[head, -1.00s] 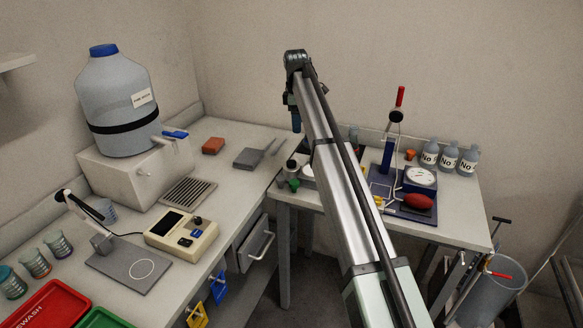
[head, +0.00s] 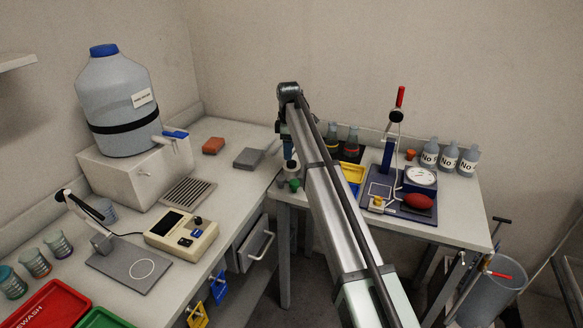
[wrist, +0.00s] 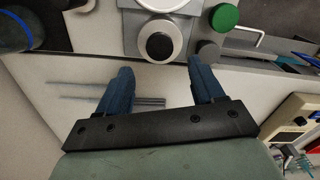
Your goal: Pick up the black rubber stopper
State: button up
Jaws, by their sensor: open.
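My gripper (wrist: 160,69) is open, with two blue fingers spread and nothing between them. In the head view my gripper (head: 287,150) hangs pointing down over the left end of the right-hand table. A small dark cylinder (wrist: 207,50), which looks like the black rubber stopper, stands just beyond the right fingertip in the wrist view, beside a green stopper (wrist: 223,17). A pale round piece with a black knob (wrist: 159,46) lies ahead between the fingertips. I cannot tell for certain which dark piece is the stopper. In the head view the green stopper (head: 294,185) stands near the table's edge.
A grey block (head: 248,158) and a brown block (head: 213,146) lie on the left bench. Dark flasks (head: 352,143), a yellow tray (head: 352,173) and a gauge (head: 420,177) stand on the right-hand table. The beige meter (head: 182,232) is on the bench.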

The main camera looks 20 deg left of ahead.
aim_at(290, 162)
jog(key=f, duration=0.5)
jog(key=shift+d, duration=0.25)
jog(key=shift+r, duration=0.1)
jog(key=c, duration=1.2)
